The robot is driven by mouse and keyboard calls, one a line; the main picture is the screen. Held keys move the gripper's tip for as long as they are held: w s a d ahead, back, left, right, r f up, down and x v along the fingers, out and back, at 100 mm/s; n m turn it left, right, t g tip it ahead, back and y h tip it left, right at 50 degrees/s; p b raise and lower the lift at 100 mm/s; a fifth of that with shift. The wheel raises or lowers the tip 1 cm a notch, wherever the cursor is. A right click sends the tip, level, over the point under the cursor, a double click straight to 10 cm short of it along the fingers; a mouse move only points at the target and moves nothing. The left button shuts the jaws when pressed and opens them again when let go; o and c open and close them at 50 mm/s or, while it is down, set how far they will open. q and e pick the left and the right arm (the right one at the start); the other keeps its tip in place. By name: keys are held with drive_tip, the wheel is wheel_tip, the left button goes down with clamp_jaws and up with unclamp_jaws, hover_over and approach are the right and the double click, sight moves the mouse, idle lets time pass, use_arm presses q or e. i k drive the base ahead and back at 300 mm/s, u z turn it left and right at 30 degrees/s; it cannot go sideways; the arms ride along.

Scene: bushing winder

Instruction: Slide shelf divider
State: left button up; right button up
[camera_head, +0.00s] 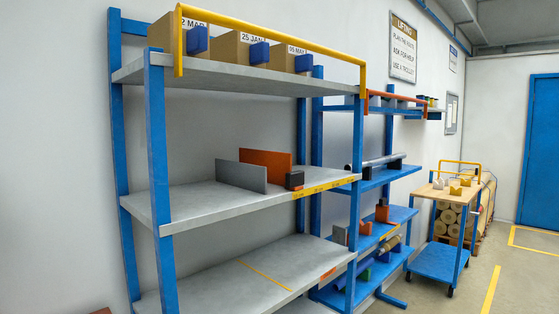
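On the middle shelf (195,205) of the near blue rack, a grey upright panel (240,177) stands near the shelf's middle. An orange upright panel (268,162) stands just behind it, partly hidden. Both look like dividers; I cannot tell which one the task means. A small dark block (294,181) sits at the right end of the panels, close to the front edge. I cannot tell whether it touches them. Neither of my grippers shows in the head view.
Blue posts (158,180) stand at the rack's front. A yellow rail (270,41) runs above the top shelf, which holds cardboard boxes (226,48). The middle shelf's left part is bare. The lower shelf (235,285) carries a yellow line. A trolley (437,262) stands right.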

sight(278, 165)
drive_tip(key=z, duration=1.65)
drive_tip(key=i, duration=0.6)
drive_tip(key=u, duration=1.35)
